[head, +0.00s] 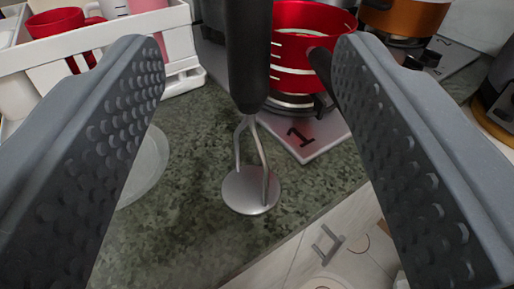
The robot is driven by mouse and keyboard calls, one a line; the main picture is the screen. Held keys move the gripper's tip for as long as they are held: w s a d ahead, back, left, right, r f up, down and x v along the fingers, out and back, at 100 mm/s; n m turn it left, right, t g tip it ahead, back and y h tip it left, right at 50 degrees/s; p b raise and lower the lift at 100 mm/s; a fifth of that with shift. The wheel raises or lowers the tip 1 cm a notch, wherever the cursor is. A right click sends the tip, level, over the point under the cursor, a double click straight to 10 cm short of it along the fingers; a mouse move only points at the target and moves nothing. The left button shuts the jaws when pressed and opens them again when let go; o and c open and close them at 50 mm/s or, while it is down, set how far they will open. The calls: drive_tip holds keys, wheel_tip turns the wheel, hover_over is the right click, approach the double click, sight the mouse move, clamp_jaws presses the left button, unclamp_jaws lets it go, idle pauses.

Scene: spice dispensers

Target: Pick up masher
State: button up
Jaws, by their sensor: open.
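The masher (252,191) is in the middle of the head view, with a black handle (248,55) at the top, two metal prongs and a round metal plate at the bottom. It looks upright, over the green speckled counter; whether its plate touches the counter is unclear. The top of its handle is cut off by the upper picture edge. My gripper (249,65) is open, with one dimpled grey finger on each side of the handle. Gaps show between both fingers and the handle.
A red pot (297,75) stands behind the masher on a plate marked 1 (310,140). A copper-coloured pot (404,15) is at the back right. A white rack (175,35) with a red cup (58,22) is at left. A translucent round dish (148,165) lies partly behind the left finger. The counter edge runs lower right.

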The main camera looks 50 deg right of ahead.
drive_tip(key=p+x, duration=0.4)
drive_tip(key=x, duration=0.8)
drive_tip(key=shift+w+d, duration=0.25)
drive_tip(key=shift+w, duration=0.1)
clamp_jaws()
